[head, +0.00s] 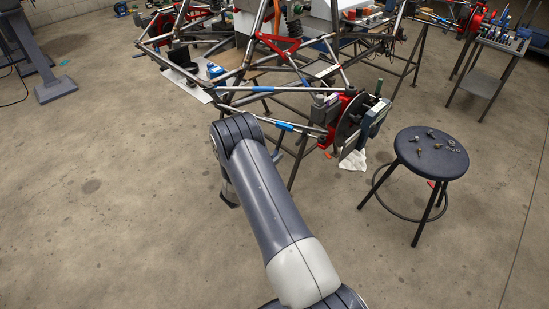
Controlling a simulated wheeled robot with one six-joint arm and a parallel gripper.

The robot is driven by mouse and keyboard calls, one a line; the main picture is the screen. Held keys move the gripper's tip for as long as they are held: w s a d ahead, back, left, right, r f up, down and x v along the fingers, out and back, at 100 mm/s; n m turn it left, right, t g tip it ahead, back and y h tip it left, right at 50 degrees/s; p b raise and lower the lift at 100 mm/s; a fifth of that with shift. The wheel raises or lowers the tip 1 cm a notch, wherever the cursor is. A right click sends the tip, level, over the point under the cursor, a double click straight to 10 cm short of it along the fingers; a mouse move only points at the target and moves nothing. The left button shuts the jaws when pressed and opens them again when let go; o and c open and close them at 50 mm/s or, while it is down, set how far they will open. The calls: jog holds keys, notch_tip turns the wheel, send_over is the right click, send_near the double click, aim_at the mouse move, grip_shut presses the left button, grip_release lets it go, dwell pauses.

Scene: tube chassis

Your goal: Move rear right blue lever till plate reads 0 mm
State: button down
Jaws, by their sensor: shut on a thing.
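The tube chassis (235,90) stands at the top centre, with blue-marked rods at its near right corner. One blue section (284,126) is on a lower rod just right of my arm, and another blue section (264,88) is on the rod above. I cannot tell which of these is the lever. A grey plate (375,118) stands upright at the outer side of the red hub and dark disc (350,120). No reading on it can be made out. My arm reaches up to the chassis corner, and its bent links hide what is behind them.
A round dark stool (431,153) with small metal parts on it stands right of the hub. A white cloth (353,160) lies below the hub. A tool cart (490,60) stands at the upper right.

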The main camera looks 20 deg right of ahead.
jog(key=shift+r, duration=0.15)
notch_tip(320, 180, up, 7)
jog(key=s+a+n+g+y+p, duration=0.2)
jog(key=y+p, duration=0.5)
jog(key=p, duration=0.6)
jog(key=shift+s+a+r+g+y, duration=0.25)
jog(key=shift+s+g, duration=0.2)
jog(key=shift+g, duration=0.45)
jog(key=shift+p, duration=0.3)
jog(key=c, duration=1.5)
grip_release()
jog(key=shift+f, duration=0.1)
jog(key=shift+o, duration=0.2)
